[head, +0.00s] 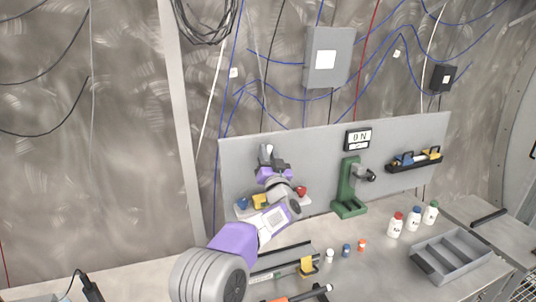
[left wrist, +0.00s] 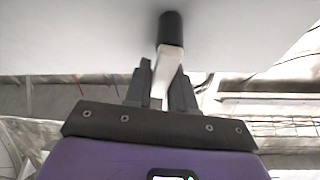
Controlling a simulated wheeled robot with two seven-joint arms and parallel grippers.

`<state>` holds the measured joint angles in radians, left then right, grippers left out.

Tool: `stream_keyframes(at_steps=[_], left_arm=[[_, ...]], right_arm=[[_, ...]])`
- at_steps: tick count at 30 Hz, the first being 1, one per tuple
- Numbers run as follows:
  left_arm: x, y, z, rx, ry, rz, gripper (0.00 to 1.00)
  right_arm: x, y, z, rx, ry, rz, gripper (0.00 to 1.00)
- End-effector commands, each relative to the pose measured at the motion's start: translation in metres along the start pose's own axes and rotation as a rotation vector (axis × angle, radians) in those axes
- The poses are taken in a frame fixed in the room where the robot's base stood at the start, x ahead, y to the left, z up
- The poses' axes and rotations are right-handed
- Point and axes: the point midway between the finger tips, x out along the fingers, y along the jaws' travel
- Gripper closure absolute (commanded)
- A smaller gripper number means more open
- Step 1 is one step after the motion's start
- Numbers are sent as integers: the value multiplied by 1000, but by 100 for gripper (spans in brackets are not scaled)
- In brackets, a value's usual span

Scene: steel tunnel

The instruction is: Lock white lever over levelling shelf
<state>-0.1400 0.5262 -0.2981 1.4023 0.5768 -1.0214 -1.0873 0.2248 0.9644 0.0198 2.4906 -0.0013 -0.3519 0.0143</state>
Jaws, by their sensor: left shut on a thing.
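My left gripper (head: 270,161) is raised in front of the grey back panel. It is shut on the white lever, which shows in the left wrist view (left wrist: 167,62) between the two dark fingers (left wrist: 161,90) and has a black end. In the head view the lever is mostly hidden by the gripper. Below the gripper is the levelling shelf (head: 306,203), a pale ledge on the panel, partly hidden by my left arm. Blue, yellow and red parts (head: 301,191) show along it. Whether the lever is locked cannot be told. My right gripper is not in view.
A green stand (head: 350,190) is right of the shelf, below an "ON" sign (head: 358,138). A black rack (head: 414,160) hangs farther right. White bottles (head: 396,226), small vials (head: 346,250) and a grey divided tray (head: 462,258) stand on the bench.

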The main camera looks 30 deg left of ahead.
Motion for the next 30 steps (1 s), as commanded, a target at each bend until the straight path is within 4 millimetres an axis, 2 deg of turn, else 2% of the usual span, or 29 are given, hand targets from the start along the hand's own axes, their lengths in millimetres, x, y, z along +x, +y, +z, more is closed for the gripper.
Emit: stream_keyframes(at_steps=[9,17,18,22,30], left_arm=[[-1,-10,3,-254,1,-106,100],[0,-11,2,-269,-1,-112,100],[0,-11,2,-269,-1,-112,74],[0,-11,2,-268,-1,-111,55],[-1,-11,2,-267,0,-111,55]], right_arm=[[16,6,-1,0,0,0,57],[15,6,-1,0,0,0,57],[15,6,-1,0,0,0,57],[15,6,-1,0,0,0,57],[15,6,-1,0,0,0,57]])
